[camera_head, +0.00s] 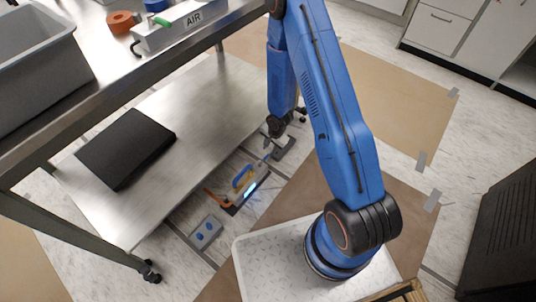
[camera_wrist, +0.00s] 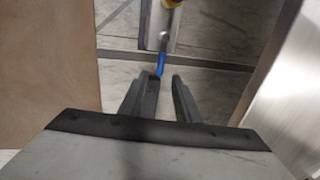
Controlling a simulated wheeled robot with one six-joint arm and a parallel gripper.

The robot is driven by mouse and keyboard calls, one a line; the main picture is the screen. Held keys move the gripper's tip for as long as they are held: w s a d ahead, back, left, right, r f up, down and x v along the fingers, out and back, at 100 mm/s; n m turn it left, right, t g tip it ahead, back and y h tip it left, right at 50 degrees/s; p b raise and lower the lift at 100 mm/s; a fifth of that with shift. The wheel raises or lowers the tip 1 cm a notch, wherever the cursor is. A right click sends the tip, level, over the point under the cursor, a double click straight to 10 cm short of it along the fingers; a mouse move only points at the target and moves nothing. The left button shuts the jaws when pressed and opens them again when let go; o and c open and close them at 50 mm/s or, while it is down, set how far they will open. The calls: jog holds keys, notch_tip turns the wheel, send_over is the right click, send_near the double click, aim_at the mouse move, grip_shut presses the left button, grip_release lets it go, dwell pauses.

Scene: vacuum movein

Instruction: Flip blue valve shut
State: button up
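In the wrist view a slim blue valve handle (camera_wrist: 160,64) stands out from a metal fitting (camera_wrist: 164,38) low over the floor. It shows just beyond my gripper (camera_wrist: 165,82), roughly in line with the space between the fingertips. The two dark fingers are apart, with nothing visibly held. I cannot tell whether a fingertip touches the handle. In the head view my gripper (camera_head: 268,142) is low, beside the lower shelf's right edge. A device with a yellow-and-blue grip (camera_head: 242,177) and an orange lever (camera_head: 214,197) lies near it. The blue handle is not clear there.
A steel table with a lower shelf (camera_head: 205,110) stands left of my arm, with a black slab (camera_head: 126,148) on the shelf. A grey box with blue buttons (camera_head: 206,232) is on the floor. The AIR box (camera_head: 181,25) and grey bin (camera_head: 40,65) are on top.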

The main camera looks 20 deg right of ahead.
aim_at(268, 156)
jog(key=shift+w+a+f, duration=0.1)
jog(key=shift+w+f, duration=0.05)
jog(key=shift+f, duration=0.85)
jog(key=shift+w+a+f, duration=0.15)
jog(key=shift+w+f, duration=0.05)
jog(key=shift+f, duration=0.75)
jog(key=shift+w+a+f, duration=0.1)
jog(key=shift+w+f, duration=0.05)
jog(key=shift+f, duration=0.85)
jog(key=shift+c, duration=0.6)
grip_shut()
